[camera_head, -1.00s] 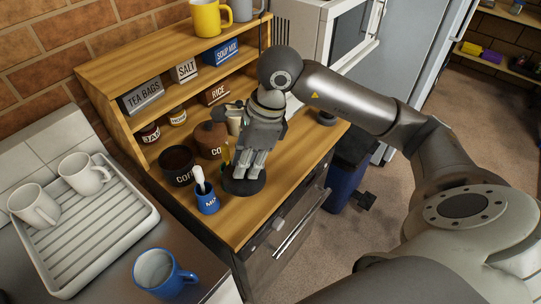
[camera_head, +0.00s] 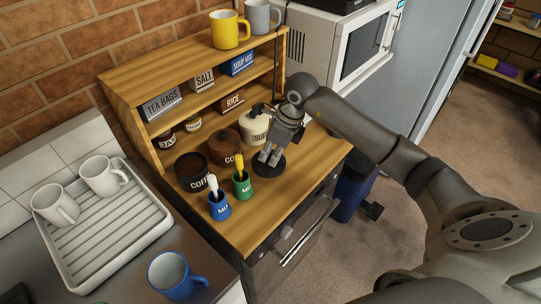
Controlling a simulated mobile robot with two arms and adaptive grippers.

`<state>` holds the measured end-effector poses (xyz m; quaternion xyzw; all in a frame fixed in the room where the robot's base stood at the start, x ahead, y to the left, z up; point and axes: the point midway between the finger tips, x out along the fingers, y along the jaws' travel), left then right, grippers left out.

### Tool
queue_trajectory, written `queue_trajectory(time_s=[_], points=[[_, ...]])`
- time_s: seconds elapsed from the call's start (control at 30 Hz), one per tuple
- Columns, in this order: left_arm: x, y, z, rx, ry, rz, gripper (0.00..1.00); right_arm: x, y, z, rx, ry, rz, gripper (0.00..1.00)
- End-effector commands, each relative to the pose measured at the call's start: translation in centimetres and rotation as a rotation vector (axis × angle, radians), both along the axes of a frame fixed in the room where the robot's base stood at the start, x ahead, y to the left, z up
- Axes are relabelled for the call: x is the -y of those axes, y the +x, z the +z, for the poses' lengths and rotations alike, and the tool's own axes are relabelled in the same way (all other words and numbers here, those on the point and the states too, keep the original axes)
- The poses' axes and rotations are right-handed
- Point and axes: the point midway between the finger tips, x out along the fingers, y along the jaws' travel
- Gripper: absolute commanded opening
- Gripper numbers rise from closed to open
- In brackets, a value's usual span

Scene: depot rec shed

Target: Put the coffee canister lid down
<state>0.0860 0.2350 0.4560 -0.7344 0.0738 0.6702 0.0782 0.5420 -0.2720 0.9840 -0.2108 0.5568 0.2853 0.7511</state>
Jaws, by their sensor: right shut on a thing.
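The coffee canister (camera_head: 191,171) stands open on the wooden counter, dark, with its label facing forward. The coffee canister lid (camera_head: 269,167) is a flat black disc right of the green pot. My right gripper (camera_head: 269,158) points down and is shut on the lid from above. The lid is level and at or just above the counter; I cannot tell if it touches. The fingers hide part of its top. My left gripper is not in view.
A brown lidded canister (camera_head: 225,147) and a cream canister (camera_head: 253,127) stand behind the lid. A blue pot (camera_head: 220,208) and a green pot (camera_head: 243,187) stand left of it. Bare counter (camera_head: 310,160) lies to the right. A white rack (camera_head: 110,235) holds mugs.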

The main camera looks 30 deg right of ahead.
Motion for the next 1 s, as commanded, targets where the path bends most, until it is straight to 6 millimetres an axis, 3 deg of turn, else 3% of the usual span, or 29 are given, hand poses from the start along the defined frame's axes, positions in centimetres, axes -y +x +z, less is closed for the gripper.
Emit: queue_trajectory(time_s=[0.2, 0.4, 0.6, 1.0], points=[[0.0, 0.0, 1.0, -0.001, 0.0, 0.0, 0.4, 0.8, 2.0, -2.4, 0.001, 0.003, -0.002, 0.0], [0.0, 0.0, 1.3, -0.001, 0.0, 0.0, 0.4, 1.2, 2.8, -3.5, 0.0, 0.003, 0.0, 0.0], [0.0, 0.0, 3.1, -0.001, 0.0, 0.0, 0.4, 1.1, 2.8, -6.0, -0.001, 0.004, 0.0, 0.0], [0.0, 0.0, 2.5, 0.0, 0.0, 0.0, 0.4, 1.2, 2.9, -7.0, 0.003, 0.001, 0.001, 0.0]])
